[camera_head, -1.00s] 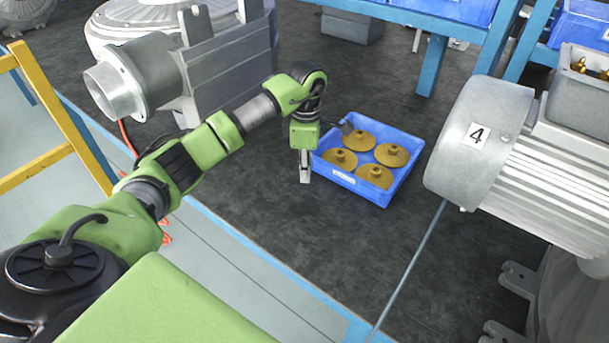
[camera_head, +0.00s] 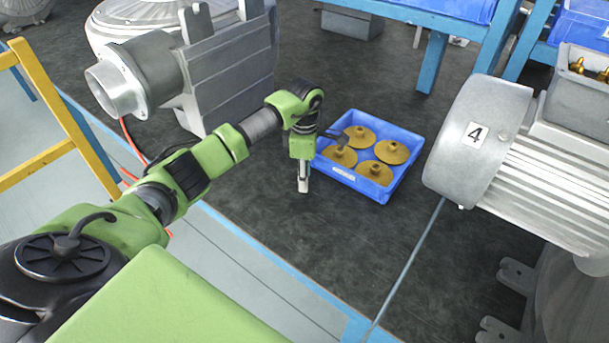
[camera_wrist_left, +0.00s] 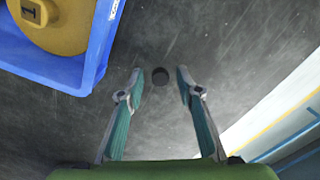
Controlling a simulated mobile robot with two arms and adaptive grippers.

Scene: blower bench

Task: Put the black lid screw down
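The gripper is open and holds nothing. In the head view my left gripper (camera_head: 303,187) points down at the bench, just left of the blue tray. I cannot make out the screw there. My right gripper is in neither view.
The blue tray (camera_head: 343,179) holds several brass-coloured discs (camera_head: 391,151). A grey motor marked 4 (camera_head: 480,150) stands to the right, and a grey blower housing (camera_head: 230,80) stands at the upper left. The bench in front of the tray is clear.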

